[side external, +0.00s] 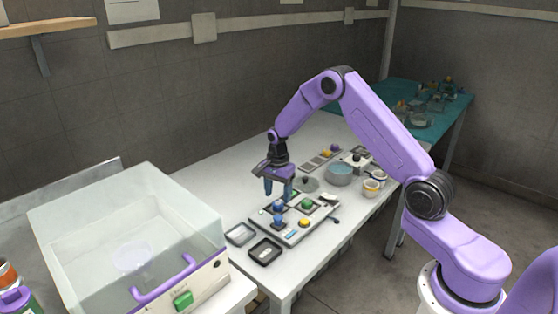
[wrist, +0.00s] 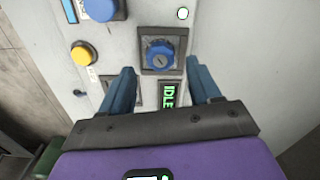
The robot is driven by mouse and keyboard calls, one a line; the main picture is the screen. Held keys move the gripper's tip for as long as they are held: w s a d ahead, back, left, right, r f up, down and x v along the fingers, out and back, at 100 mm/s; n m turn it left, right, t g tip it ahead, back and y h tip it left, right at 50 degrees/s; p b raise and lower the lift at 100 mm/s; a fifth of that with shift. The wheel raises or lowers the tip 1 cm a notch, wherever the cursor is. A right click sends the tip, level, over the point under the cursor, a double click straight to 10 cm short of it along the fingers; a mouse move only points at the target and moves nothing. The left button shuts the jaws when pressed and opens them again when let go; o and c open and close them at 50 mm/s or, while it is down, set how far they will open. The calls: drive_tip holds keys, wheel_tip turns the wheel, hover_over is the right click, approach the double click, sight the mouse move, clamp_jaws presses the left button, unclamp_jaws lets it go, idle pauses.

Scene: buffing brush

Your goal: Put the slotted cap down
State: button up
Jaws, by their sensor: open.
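The slotted cap (wrist: 159,52) is a blue round piece with a slot across its top. In the wrist view it sits in a dark square seat on the grey panel (wrist: 215,30). My gripper (wrist: 160,68) is open, with one blue finger on each side, a little below the cap in the picture; neither finger visibly touches it. In the side view my gripper (side external: 278,193) hangs fingers down above the panel on the table. Blue knobs show just below it there, but I cannot tell which one is the slotted cap.
The panel also carries a larger blue knob (wrist: 101,8), a yellow button (wrist: 83,54) and a green IDLE display (wrist: 168,95). Two dark-rimmed trays lie by the panel, the nearer one (side external: 265,251) at the table's front. A clear-lidded box (side external: 130,240) stands at the left.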

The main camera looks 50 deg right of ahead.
sight(279, 203)
wheel_tip(279, 203, up, 14)
drive_tip(key=s+a+r+n, duration=0.3)
drive_tip(key=s+a+n, duration=0.25)
drive_tip(key=a, duration=0.35)
drive_tip(key=s+a+r+n, duration=0.2)
drive_tip(key=s+a+n, duration=0.55)
drive_tip(key=s, duration=0.25)
drive_tip(key=s+d+f+n, duration=0.1)
drive_tip(key=s+n, duration=1.3)
drive_tip(key=s, duration=0.9)
drive_tip(key=shift+s+d+n, duration=0.15)
drive_tip(key=shift+d+n, duration=0.05)
drive_tip(key=shift+n, duration=0.2)
drive_tip(key=shift+o, duration=0.6)
drive_tip(key=shift+s+d+f+n, duration=0.1)
drive_tip(key=shift+s+d+n, duration=0.05)
drive_tip(key=shift+s+n, duration=0.2)
